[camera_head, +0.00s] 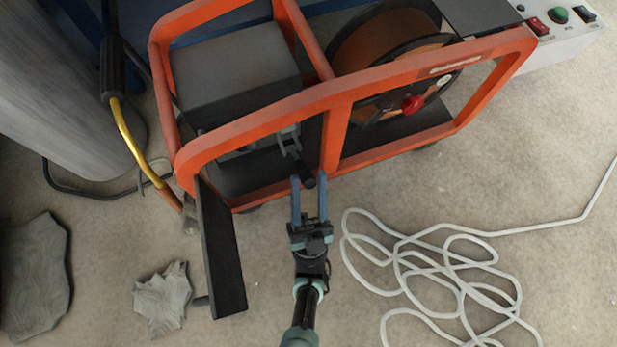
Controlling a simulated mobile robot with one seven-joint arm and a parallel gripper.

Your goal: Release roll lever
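The roll lever looks to be the short black handle (303,170) on a grey bracket (289,138), at the front of an orange-framed welding machine (262,128). The handle points down toward me. My gripper (309,183) is at the lower middle of the view, with its two blue fingers apart. The fingertips reach up to the handle's lower end, which shows between them. I cannot tell whether the fingers touch the handle or how far above or below it they are.
A spool with a red knob (413,104) sits in the frame's right half. A black plate (221,250) sticks out left of my arm. A loose white cable (440,265) lies on the floor at right. Crumpled grey scraps (163,298) lie at left. A switch box (563,38) is at upper right.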

